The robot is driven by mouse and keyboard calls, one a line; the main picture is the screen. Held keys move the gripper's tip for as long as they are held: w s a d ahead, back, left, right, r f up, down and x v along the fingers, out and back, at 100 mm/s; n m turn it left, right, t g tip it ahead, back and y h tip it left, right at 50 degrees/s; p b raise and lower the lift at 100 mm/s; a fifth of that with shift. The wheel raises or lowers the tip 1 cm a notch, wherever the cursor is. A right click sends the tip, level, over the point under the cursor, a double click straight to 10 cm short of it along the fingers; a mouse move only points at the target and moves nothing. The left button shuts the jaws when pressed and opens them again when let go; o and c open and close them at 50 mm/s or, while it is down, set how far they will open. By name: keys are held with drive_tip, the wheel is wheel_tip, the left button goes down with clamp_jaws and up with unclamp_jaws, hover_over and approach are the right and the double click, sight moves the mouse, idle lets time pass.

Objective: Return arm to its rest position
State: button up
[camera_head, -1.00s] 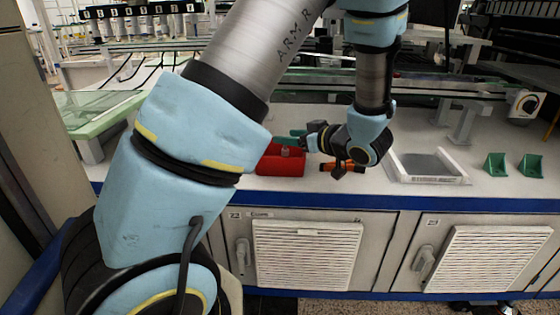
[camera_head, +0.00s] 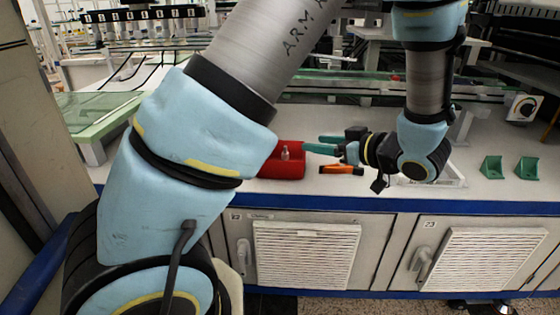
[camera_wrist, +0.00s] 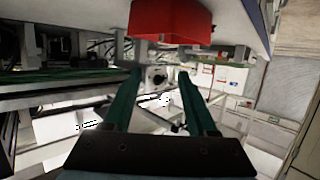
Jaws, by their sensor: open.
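My arm reaches across from the left over a white counter. My gripper (camera_head: 322,144) shows teal fingers pointing left, just right of a red bin (camera_head: 282,170). In the wrist view the two long green fingers (camera_wrist: 160,74) stand apart with nothing held between them. The red bin also shows at the top of the wrist view (camera_wrist: 170,24). A small grey object (camera_head: 285,153) is upright in the bin. My wrist covers part of the grey tray behind it.
An orange-and-black item (camera_head: 342,169) lies on the counter (camera_head: 385,195) below my gripper. A tray (camera_head: 452,183) lies right of it, then two green brackets (camera_head: 492,167) (camera_head: 527,168). Glass-edged rails cross behind. Cabinet doors (camera_head: 305,255) face the front.

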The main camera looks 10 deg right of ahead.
drive_tip(key=shift+s, duration=0.1)
drive_tip(key=w+a+m+g+h, duration=0.2)
drive_tip(key=w+a+m+h, duration=0.25)
drive_tip(key=w+h, duration=0.55)
drive_tip(key=s+a+f+m+g+y, duration=0.15)
drive_tip(key=s+a+g, duration=0.25)
drive_tip(key=s+a, duration=0.4)
drive_tip(key=s+a+f+m+g, duration=0.15)
drive_tip(key=s+a+g, duration=0.4)
drive_tip(key=a, duration=0.55)
wheel_tip(320, 180, up, 28)
drive_tip(key=p, duration=2.7)
drive_tip(key=shift+s+d+f+t, duration=0.15)
drive_tip(key=shift+s+d+t, duration=0.15)
drive_tip(key=shift+t, duration=0.15)
drive_tip(key=shift+m, duration=0.25)
